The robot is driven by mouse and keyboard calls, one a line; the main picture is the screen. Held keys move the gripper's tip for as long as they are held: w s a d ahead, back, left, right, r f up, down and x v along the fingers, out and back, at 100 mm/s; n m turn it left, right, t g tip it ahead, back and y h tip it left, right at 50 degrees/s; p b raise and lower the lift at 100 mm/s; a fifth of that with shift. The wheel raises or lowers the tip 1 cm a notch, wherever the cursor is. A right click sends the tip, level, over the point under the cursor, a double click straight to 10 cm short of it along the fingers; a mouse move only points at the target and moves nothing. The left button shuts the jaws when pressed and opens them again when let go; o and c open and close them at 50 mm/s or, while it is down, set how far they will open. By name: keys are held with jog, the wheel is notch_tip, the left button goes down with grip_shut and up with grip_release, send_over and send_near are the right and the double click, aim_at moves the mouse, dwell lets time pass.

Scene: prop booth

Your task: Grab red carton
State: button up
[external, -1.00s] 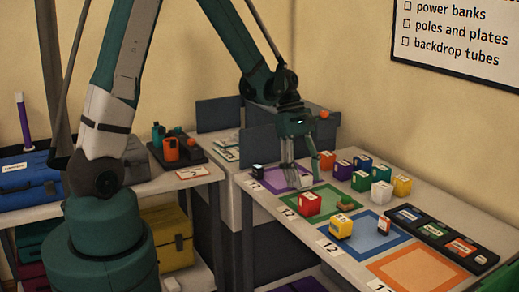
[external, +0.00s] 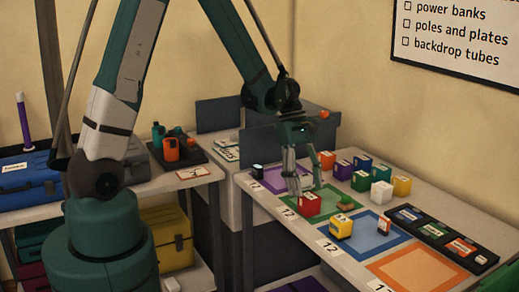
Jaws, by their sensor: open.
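A red carton (external: 311,205) with a pale label stands on the green-framed mat (external: 338,197) on the right-hand table. My gripper (external: 305,186) is open, with its fingers pointing down just above and behind the carton in the external view. The fingers are apart and nothing shows between them. I cannot tell whether a fingertip touches the carton. A smaller orange-red box (external: 327,160) stands farther back, partly hidden by my gripper.
A yellow box (external: 341,227) stands close in front, at the blue mat (external: 370,245). A small brown item (external: 345,205) lies right of the carton. Several coloured boxes, including a white one (external: 381,195), stand behind. A black tray (external: 445,240) lies at right. The orange-framed mat (external: 385,270) is empty.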

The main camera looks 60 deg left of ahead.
aim_at(309, 195)
jog(key=shift+b+x, duration=0.5)
jog(key=shift+x, duration=2.1)
jog(key=shift+s, duration=0.1)
jog(key=shift+c, duration=0.7)
jog(key=c, duration=0.9)
